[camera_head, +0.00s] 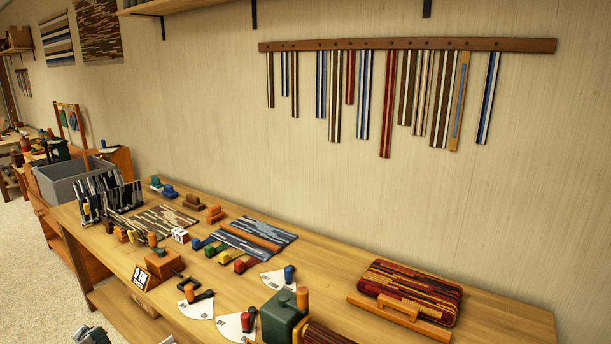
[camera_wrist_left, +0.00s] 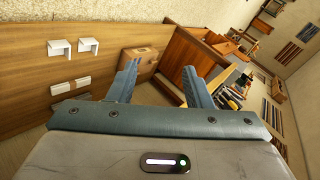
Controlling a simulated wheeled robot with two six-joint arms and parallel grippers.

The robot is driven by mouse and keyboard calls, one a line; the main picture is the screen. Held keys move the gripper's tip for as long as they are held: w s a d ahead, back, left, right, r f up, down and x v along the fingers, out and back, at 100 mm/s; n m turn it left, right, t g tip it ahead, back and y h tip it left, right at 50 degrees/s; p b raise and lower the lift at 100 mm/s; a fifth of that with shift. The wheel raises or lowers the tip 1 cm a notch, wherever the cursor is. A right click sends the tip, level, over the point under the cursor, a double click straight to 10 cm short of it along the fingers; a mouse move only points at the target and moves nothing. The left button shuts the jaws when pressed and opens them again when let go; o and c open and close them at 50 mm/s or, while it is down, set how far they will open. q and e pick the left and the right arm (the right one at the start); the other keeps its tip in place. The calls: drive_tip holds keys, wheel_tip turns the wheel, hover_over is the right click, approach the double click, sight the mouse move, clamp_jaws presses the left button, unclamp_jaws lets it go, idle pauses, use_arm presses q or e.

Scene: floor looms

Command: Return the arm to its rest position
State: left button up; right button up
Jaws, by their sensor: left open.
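My left gripper (camera_wrist_left: 160,67) shows in the left wrist view with its two blue-grey fingers spread apart. Nothing is between the fingers. A grey-green piece, which looks like the end of my left arm, shows at the bottom left edge of the head view, beside and below the workbench (camera_head: 499,317). It is clear of the things on the bench top. My right gripper is in neither view.
The bench holds woven mats, colored blocks, a green box (camera_head: 284,314) and a striped cushion (camera_head: 410,290). A grey bin (camera_head: 75,177) stands behind its left end. In the wrist view, a cardboard box (camera_wrist_left: 140,58) and wooden panel (camera_wrist_left: 30,70) lie beyond the fingers.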

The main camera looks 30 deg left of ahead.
use_arm(q)
drive_tip(key=s+f+m+t, duration=0.1)
drive_tip(key=s+f+m, duration=0.2)
drive_tip(key=s+m, duration=0.5)
drive_tip(key=s+d+f+n+h, duration=0.15)
drive_tip(key=s+d+f, duration=0.25)
drive_tip(key=d+f, duration=0.55)
drive_tip(key=s+d+f+n+h, duration=0.15)
drive_tip(key=s+d+f, duration=0.25)
drive_tip(key=d+f, duration=0.55)
drive_tip(key=s+d+f+h, duration=0.1)
drive_tip(key=d+f, duration=0.4)
drive_tip(key=d, duration=1)
drive_tip(key=s+d+f+n+h, duration=0.1)
drive_tip(key=d+f, duration=0.5)
drive_tip(key=d, duration=0.9)
drive_tip(key=s+d+f+g+h, duration=0.1)
drive_tip(key=s+d+f+h, duration=0.2)
drive_tip(key=d, duration=1.2)
wheel_tip(320, 180, down, 3)
drive_tip(key=shift+d+r+n+h, duration=0.1)
drive_tip(key=shift+d+n+h, duration=0.25)
drive_tip(key=shift+h, duration=0.35)
